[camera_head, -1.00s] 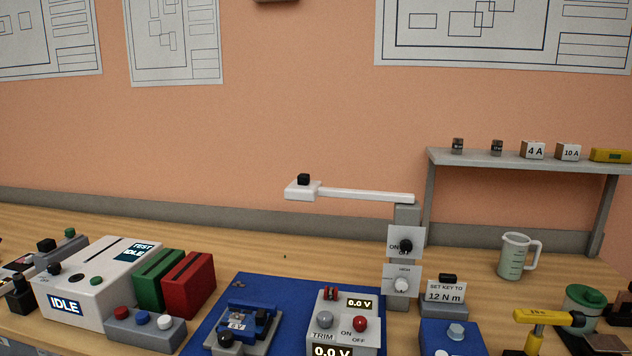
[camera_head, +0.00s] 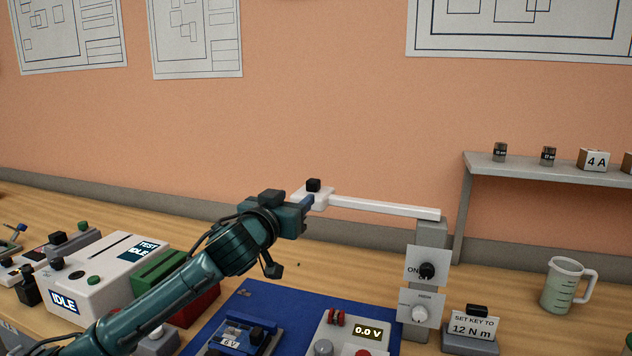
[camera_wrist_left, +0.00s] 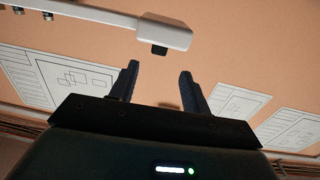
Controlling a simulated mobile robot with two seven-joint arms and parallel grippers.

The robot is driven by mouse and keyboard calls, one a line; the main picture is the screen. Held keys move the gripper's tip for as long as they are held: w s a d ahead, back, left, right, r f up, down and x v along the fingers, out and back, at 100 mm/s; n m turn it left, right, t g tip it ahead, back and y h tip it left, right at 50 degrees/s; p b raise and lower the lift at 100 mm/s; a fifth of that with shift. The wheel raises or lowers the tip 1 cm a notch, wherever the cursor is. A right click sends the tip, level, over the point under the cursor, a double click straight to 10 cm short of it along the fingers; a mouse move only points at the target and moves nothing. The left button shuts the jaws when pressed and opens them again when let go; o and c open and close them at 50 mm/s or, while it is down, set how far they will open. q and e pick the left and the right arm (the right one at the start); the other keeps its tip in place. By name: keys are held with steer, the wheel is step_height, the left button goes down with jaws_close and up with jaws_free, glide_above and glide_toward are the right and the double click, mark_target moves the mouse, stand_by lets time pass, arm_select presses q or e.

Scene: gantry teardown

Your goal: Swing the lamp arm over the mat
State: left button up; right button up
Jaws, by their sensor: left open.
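The white lamp arm (camera_head: 385,207) extends left from the top of a grey post (camera_head: 431,235). Its square white head (camera_head: 322,200) carries a black knob (camera_head: 313,185) on top. My left gripper (camera_head: 308,203) is at the lamp head, and its fingertips partly overlap the head in the head view. In the left wrist view the gripper (camera_wrist_left: 158,82) is open with nothing between its fingers. The lamp head (camera_wrist_left: 165,33) and its black knob (camera_wrist_left: 159,48) lie just beyond the fingertips there. The blue mat (camera_head: 225,318) lies on the bench, below and in front of the lamp head. My right gripper is not in view.
A white IDLE box (camera_head: 105,275) and a green block (camera_head: 160,272) stand at left, partly behind my left arm. A power unit (camera_head: 345,335) sits on the mat.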

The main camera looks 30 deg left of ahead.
mark_target(311, 186)
arm_select(q)
steer(key=w+p, duration=0.1)
steer(key=w, duration=0.2)
steer(key=w+a, duration=0.1)
steer(key=w, duration=0.3)
steer(key=w+a+p, duration=0.1)
steer(key=w, duration=0.2)
steer(key=shift+w+p, duration=0.3)
steer(key=shift+w, duration=0.1)
steer(key=shift+f, duration=0.1)
steer(key=shift+c, duration=0.6)
jaws_close()
